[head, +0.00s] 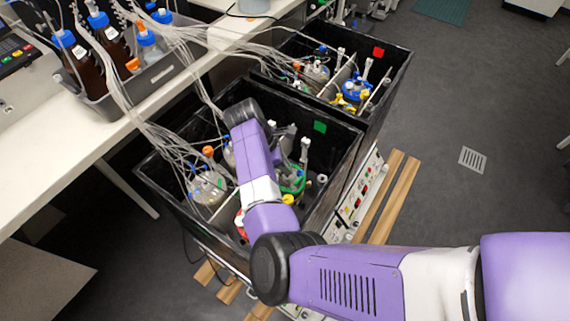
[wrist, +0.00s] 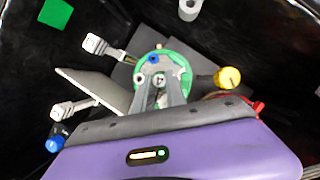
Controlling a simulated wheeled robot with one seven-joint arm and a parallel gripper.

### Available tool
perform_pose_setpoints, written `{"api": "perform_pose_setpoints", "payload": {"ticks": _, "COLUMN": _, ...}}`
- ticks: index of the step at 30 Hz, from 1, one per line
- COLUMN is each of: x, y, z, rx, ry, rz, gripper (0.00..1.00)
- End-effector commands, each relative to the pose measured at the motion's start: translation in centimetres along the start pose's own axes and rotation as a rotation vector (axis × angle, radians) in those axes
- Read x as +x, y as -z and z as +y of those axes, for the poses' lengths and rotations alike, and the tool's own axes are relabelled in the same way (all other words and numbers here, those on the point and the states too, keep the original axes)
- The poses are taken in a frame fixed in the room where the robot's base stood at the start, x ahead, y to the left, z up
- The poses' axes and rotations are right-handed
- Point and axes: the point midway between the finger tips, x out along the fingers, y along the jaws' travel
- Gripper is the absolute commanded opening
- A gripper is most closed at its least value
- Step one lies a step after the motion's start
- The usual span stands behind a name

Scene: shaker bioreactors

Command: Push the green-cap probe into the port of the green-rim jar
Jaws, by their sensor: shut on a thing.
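The green-rim jar (wrist: 186,74) stands in the black box, just beyond my gripper in the wrist view. Its green rim also shows in the head view (head: 298,184), partly behind my arm. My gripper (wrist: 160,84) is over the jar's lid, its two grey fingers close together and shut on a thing. I take this to be the green-cap probe, but the fingers hide it and no green cap can be made out. The port under the fingertips is hidden too. A blue cap (wrist: 154,57) and a round fitting sit on the lid.
A yellow-capped part (wrist: 228,77) sticks out right of the jar. White connectors (wrist: 95,45) and a flat grey plate (wrist: 97,88) are on its left. The box wall bears a green square (head: 320,127). Another jar (head: 208,186) with tubing stands left of my arm.

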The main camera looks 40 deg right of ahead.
Motion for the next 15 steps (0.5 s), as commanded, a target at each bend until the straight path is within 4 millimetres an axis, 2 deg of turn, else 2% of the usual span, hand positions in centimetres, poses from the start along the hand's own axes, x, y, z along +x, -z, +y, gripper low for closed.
{"api": "perform_pose_setpoints", "payload": {"ticks": 15, "x": 0.53, "y": 0.23, "z": -0.01, "rx": -0.001, "ry": 0.001, "rz": 0.001, "gripper": 0.00}}
